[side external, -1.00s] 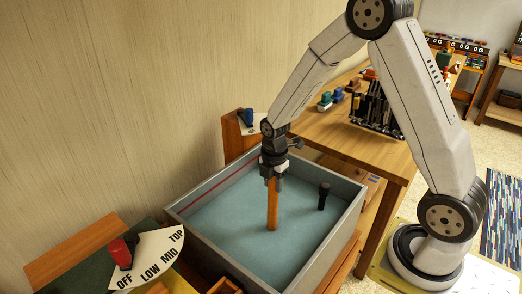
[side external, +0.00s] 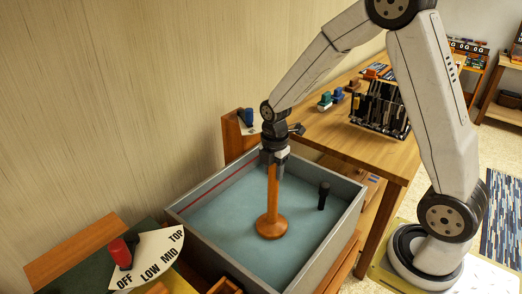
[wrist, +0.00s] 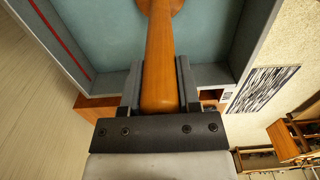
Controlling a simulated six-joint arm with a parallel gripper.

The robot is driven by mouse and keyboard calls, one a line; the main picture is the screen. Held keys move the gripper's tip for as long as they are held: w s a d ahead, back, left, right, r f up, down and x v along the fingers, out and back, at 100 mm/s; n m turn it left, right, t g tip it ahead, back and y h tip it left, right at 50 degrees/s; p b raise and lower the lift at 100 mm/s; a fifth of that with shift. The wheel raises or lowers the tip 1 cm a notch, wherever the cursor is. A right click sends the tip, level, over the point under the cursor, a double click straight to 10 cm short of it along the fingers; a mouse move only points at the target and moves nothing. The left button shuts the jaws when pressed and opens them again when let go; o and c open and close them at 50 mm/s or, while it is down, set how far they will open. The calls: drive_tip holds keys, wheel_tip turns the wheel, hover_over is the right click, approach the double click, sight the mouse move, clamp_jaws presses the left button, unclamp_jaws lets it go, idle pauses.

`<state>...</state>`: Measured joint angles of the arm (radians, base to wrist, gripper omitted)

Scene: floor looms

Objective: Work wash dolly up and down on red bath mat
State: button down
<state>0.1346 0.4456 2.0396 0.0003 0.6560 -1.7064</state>
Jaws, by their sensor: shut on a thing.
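The wash dolly (side external: 273,203) is an orange-brown wooden pole with a round, flared foot. It stands upright in the grey tub (side external: 319,249), its foot showing at or just above the teal surface (side external: 225,217); I cannot tell whether they touch. My gripper (side external: 273,160) is shut on the upper part of the pole. In the wrist view my gripper (wrist: 159,92) has a finger on each side of the dolly (wrist: 160,50), and part of its foot shows at the top edge. No red bath mat is visible.
A black peg (side external: 323,196) stands in the tub's right part. A red line (side external: 216,188) runs along the tub's far left inner wall. A dial with a red knob (side external: 121,252) is at the lower left. A wooden table (side external: 385,150) with a black rack (side external: 380,108) stands behind.

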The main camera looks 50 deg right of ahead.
drive_tip(key=shift+r, duration=2.5)
drive_tip(key=shift+f, duration=0.2)
drive_tip(key=shift+f, duration=4.85)
drive_tip(key=shift+r, duration=5.15)
wheel_tip(320, 180, up, 8)
hover_over(273, 184)
drive_tip(key=d, duration=0.1)
drive_tip(key=shift+w+d, duration=0.1)
drive_tip(key=shift+w, duration=0.3)
drive_tip(key=shift+f, duration=0.25)
